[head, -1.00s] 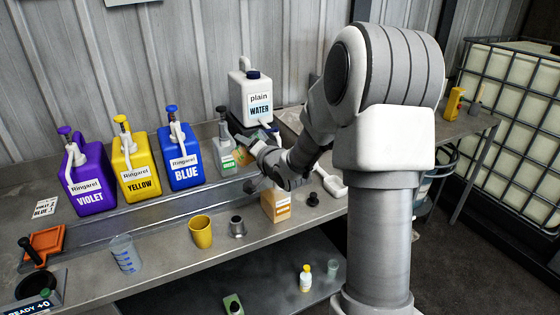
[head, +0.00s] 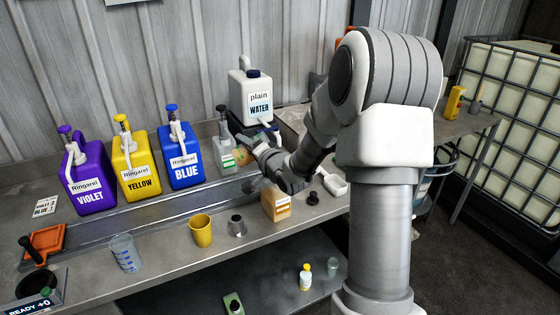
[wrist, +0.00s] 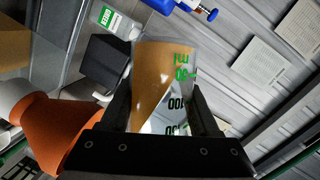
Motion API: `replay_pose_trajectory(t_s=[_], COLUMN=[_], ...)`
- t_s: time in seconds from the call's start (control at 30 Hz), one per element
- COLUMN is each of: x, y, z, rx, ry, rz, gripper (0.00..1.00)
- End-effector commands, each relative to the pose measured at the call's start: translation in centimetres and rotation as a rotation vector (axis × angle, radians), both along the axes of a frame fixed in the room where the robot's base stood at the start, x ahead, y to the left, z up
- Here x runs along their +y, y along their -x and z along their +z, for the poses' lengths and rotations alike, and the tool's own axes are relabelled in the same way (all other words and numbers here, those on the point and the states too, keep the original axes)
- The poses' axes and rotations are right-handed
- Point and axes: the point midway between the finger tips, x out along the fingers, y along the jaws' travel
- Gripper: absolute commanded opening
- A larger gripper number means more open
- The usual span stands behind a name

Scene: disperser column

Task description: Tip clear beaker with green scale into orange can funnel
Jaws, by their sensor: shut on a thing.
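My gripper (wrist: 165,110) is shut on the clear beaker (wrist: 165,75), which has green scale marks. In the wrist view the beaker looks tilted, with orange-brown colour in or through its wall; I cannot tell which. In the head view my gripper (head: 264,153) is above the back of the bench, and the beaker (head: 241,156) is partly hidden there. The orange can (head: 276,204) stands on the bench just in front of my arm, its top covered by the arm. An orange cone-like shape (wrist: 50,130), perhaps the funnel, is left of the gripper in the wrist view.
Violet (head: 90,185), yellow (head: 137,170) and blue (head: 181,160) jugs line the back, with a white water jug (head: 250,95). A green-labelled bottle (head: 225,152) is close to the beaker. A yellow cup (head: 201,231) and another clear beaker (head: 125,253) stand in front.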

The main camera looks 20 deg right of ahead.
Motion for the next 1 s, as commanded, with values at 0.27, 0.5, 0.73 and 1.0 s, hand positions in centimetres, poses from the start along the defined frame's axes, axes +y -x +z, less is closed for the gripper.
replay_pose_trajectory(t_s=[0.27,0.5,0.73,1.0], x=[0.03,-0.03,-0.03,-0.03], y=[-0.01,0.00,0.00,0.00], z=[-0.14,-0.27,-0.35,-0.48], rx=[-0.010,-0.016,-0.024,-0.031], ry=[-0.037,-0.070,-0.099,-0.134], rz=[0.001,0.000,0.000,0.000], gripper=[0.08,0.08,0.08,0.08])
